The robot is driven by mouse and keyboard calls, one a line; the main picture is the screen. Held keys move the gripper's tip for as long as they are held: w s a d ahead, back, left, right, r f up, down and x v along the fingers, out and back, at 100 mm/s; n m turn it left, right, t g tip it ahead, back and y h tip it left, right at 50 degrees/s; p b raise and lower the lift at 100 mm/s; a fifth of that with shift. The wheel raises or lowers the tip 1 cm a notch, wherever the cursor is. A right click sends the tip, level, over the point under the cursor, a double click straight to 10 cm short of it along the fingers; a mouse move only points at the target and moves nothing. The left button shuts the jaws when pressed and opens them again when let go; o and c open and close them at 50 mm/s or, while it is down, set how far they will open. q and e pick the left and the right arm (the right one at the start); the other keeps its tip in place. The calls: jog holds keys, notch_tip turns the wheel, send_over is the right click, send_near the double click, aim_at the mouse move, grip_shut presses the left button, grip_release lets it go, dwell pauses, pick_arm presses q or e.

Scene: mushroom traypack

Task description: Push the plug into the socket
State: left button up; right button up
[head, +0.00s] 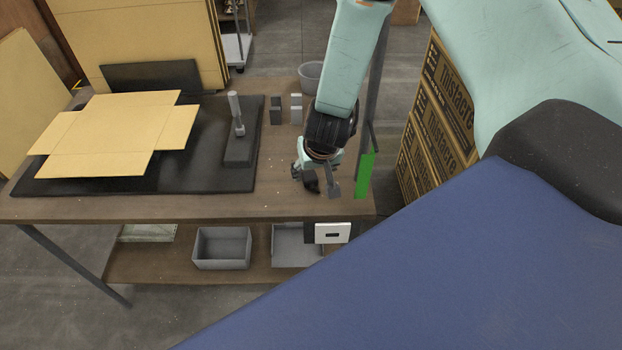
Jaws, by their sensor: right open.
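My right gripper (316,180) hangs over the right end of the workbench, its arm coming down from the top of the head view. It is open, with its fingers spread low near the bench top. A small dark piece shows by the fingers; I cannot tell whether it is the plug or part of the gripper. A white plate with a dark slot, which looks like the socket (332,233), is at the bench's front edge, below and in front of the gripper and apart from it. My left gripper is not in view.
The workbench (200,209) carries a black mat with a flat unfolded carton (112,135), an upright grey-handled tool (236,112) and small grey blocks. A green panel (364,175) stands right of the gripper. Grey bins (222,248) sit on the lower shelf. Stacked boxes (436,120) stand right.

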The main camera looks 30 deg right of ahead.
aim_at(311, 176)
jog(key=x, duration=0.2)
jog(key=b+x, duration=0.1)
jog(key=x, duration=0.1)
jog(key=shift+w+a, duration=0.25)
jog(key=shift+d, duration=0.15)
jog(key=shift+s+d, duration=0.1)
jog(key=shift+s, duration=0.05)
jog(key=shift+r, duration=0.1)
